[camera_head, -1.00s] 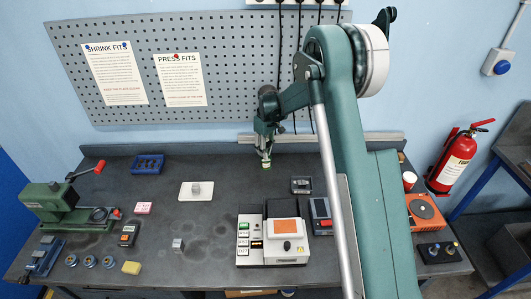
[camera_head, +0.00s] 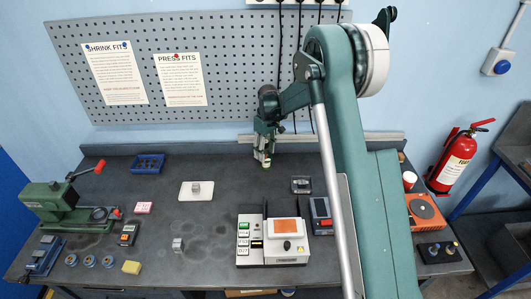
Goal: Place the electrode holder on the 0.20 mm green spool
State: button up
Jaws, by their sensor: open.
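My gripper (camera_head: 263,162) hangs above the back of the dark bench, right of centre, with its fingertips pointing down. It is open. A small pale patch shows at the fingertips; I cannot tell whether it is finger pads or a thing behind them. Nothing in view can be picked out for sure as the electrode holder or as a 0.20 mm green spool. Three small round blue-grey pieces (camera_head: 89,261) lie in a row at the front left; their marks are too small to read. A small grey metal block (camera_head: 178,244) stands alone at the front middle.
A white plate with a metal block (camera_head: 183,197) and a blue tray (camera_head: 147,156) lie left of my gripper. A green press (camera_head: 60,205) stands at the left. A white-and-orange machine (camera_head: 285,258) stands in front of my gripper. The bench's middle is mostly clear.

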aim_at(267, 141)
jog(key=r, duration=1.2)
jog(key=shift+w+d+b, duration=0.25)
jog(key=shift+b, duration=0.1)
jog(key=shift+r, duration=0.1)
jog(key=shift+s+d+r, duration=0.1)
jog(key=shift+s+r, duration=0.05)
jog(key=s+d+r+m+t, duration=0.2)
jog(key=s+d+r, duration=0.4)
jog(key=s+r, duration=0.5)
jog(key=s+d+r+m+t, duration=0.2)
jog(key=s+d+r, duration=0.3)
jog(key=s+r, duration=0.6)
jog(key=s+d+f+m+t, duration=0.1)
jog(key=s+d+f, duration=0.1)
jog(key=s, duration=0.8)
jog(key=s+d+f+m+t, duration=0.1)
jog(key=s+d+f+m, duration=0.1)
jog(key=s, duration=0.8)
jog(key=s+d+f+m+t, duration=0.1)
jog(key=s+d+f+m, duration=0.1)
jog(key=s, duration=0.8)
jog(key=shift+d+f+t, duration=0.3)
jog(key=shift+d+f, duration=0.2)
jog(key=shift+d, duration=0.25)
